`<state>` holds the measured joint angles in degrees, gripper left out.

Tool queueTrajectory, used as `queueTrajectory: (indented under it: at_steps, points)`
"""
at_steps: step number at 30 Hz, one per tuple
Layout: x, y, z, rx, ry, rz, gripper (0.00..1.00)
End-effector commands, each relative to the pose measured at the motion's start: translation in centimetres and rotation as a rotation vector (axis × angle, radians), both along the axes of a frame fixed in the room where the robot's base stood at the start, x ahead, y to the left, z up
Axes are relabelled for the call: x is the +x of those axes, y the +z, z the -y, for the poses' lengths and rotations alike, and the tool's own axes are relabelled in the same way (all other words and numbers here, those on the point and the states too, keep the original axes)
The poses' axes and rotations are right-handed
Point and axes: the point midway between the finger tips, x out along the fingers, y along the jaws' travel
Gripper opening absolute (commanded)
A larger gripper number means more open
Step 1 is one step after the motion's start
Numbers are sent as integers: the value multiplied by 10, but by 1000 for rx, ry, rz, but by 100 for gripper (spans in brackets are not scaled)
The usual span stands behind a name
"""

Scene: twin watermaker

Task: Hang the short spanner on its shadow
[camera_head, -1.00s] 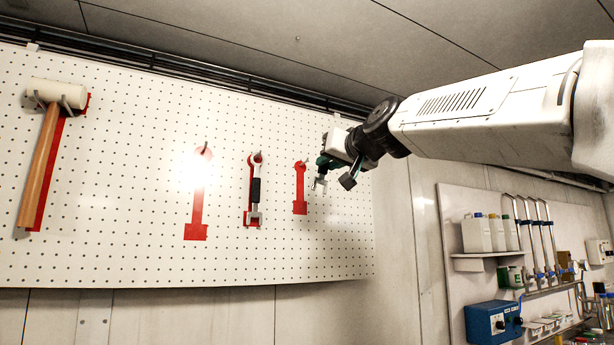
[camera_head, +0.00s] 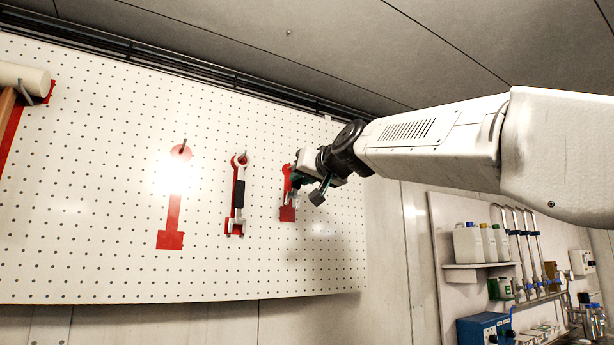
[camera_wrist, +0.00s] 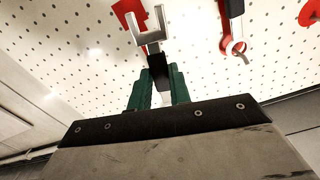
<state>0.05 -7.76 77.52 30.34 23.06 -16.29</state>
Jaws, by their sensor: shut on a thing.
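My gripper (camera_head: 296,180) is shut on the short spanner. In the wrist view the green fingers (camera_wrist: 158,88) clasp its dark handle, and its grey open jaw (camera_wrist: 150,28) points up the picture. The short red shadow (camera_head: 287,212), rightmost on the pegboard, lies behind my gripper and is partly covered. A bit of this red shadow (camera_wrist: 125,10) shows beside the spanner's jaw in the wrist view. The spanner's other end is hidden by the fingers, so I cannot tell whether it touches the peg.
A longer spanner (camera_head: 239,192) with a dark handle hangs on the middle red shadow, close left of my gripper. A larger red shadow (camera_head: 173,215) farther left is bare. A mallet (camera_head: 22,79) hangs at far left. Shelves with bottles (camera_head: 467,243) stand at right.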

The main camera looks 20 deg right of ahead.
Motion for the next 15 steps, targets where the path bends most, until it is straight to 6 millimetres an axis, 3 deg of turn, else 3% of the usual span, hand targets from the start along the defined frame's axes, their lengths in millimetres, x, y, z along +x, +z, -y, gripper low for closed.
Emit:
queueTrajectory:
  at_steps: [15]
  points:
    - [31, -4, -5, -1, -2, -1, 0]
